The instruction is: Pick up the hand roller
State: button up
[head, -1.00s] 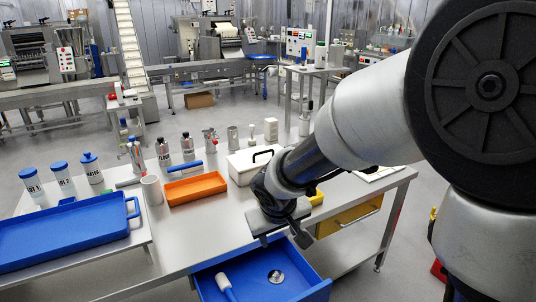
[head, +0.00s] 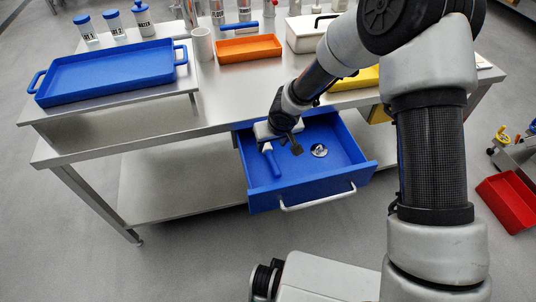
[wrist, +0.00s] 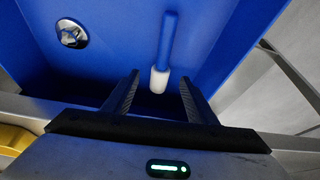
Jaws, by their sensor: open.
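The hand roller (head: 271,160), with a white end and a longer blue part, lies in the open blue drawer (head: 312,185). In the wrist view, the roller's blue part (wrist: 167,38) points away and its white end is nearer. My gripper (wrist: 159,82) is open and empty, over the back left of the drawer. In the wrist view the white end appears between its two fingertips; the height gap is hard to judge.
A round metal piece (head: 319,150) lies in the drawer, right of the roller. The drawer walls and the steel table (head: 140,125) edge are close to my gripper. A blue tray (head: 110,75), an orange tray (head: 249,47) and a white box (head: 303,34) stand on the table.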

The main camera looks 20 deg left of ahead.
aim_at(268, 150)
jog(key=b+x, duration=0.1)
jog(key=x, duration=0.5)
jog(key=shift+a+f, duration=0.2)
jog(key=shift+f, duration=0.05)
jog(key=c, duration=1.2)
jog(key=shift+r, duration=0.15)
